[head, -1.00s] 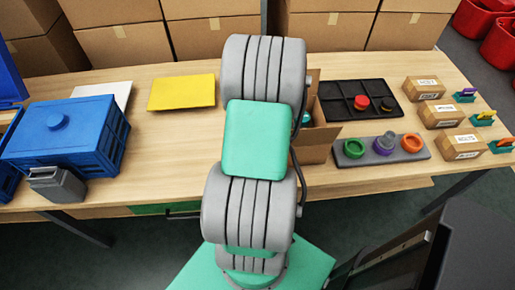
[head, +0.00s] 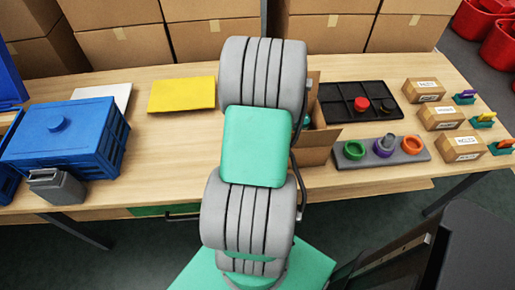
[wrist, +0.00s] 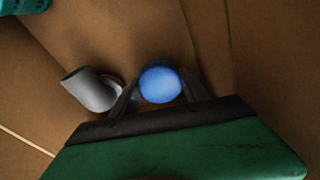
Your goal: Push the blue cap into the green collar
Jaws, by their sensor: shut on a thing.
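The blue cap (wrist: 160,80) is round and sits between the two dark fingers of my gripper (wrist: 158,86) in the wrist view. My gripper is shut on it, inside or just over a cardboard box. The green collar (head: 354,150) is a ring at the left end of a grey plate (head: 405,158) in the head view, to the right of the open cardboard box (head: 318,150). The collar looks empty. In the head view my own arm hides the gripper, the cap and much of the box.
A grey elbow pipe (wrist: 92,90) lies beside the cap. A purple collar (head: 383,149) holding a grey part and an orange collar (head: 412,145) share the plate. A black divided tray (head: 335,107) stands behind. Labelled cartons (head: 467,148) stand right, a blue crate (head: 65,140) left.

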